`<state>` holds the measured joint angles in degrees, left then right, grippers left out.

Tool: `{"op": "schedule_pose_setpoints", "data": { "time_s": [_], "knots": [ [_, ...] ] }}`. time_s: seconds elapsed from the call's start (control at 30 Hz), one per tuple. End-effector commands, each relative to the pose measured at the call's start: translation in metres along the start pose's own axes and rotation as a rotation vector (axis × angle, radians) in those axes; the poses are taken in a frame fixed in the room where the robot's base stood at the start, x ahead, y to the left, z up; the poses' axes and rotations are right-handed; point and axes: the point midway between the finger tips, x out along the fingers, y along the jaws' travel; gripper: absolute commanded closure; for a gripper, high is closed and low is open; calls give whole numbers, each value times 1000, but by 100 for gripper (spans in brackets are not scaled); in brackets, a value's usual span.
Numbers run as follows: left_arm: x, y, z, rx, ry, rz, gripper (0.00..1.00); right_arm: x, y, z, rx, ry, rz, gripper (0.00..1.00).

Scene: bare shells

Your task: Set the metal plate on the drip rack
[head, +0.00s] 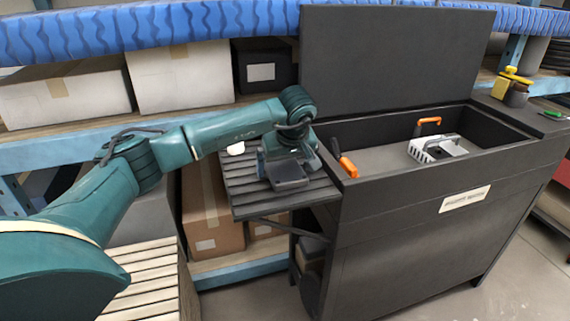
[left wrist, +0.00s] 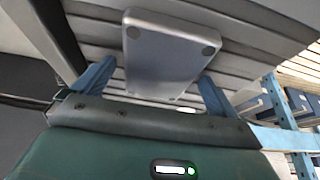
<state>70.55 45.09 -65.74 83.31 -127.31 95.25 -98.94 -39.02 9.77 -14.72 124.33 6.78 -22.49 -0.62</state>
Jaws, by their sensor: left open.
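The metal plate is a grey rectangle with rounded corners and dark round spots near its corners. In the left wrist view the plate (left wrist: 168,62) lies against the dark slats, between the two blue fingers of my left gripper (left wrist: 155,85). In the head view the plate (head: 290,179) shows below my left gripper (head: 287,168), over the slatted drip rack (head: 247,201) on the washer's left side. The gripper is open around the plate, and gaps show beside the fingers. The plate appears to rest on the slats. My right gripper is not in view.
The dark washer (head: 420,235) has a raised lid (head: 395,60). A slotted metal part (head: 437,149) and orange handles (head: 429,121) are in its basin. An orange-handled tool (head: 348,166) is at its left rim. A small white object (head: 236,148) is at the rack's back edge.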

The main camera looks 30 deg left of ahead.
Motion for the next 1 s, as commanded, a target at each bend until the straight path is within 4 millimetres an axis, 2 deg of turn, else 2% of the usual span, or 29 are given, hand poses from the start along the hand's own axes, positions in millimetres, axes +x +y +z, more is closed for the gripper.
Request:
{"op": "schedule_pose_setpoints", "data": {
  "time_s": [0.17, 0.33, 0.7, 0.83, 1.0],
  "knots": [
    [0, 0, 0, 0, 0, 0, 2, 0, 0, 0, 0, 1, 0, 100],
    [-14, 1, -2, 0, 1, 3, 2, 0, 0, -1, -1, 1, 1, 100],
    [-90, 1, -2, 1, 3, 4, 2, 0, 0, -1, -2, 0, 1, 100],
    [-110, 1, -2, 0, 2, 2, 2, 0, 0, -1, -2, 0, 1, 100],
    [-122, 0, -1, 0, 0, 1, 2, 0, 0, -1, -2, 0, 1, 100]
  ]
}}
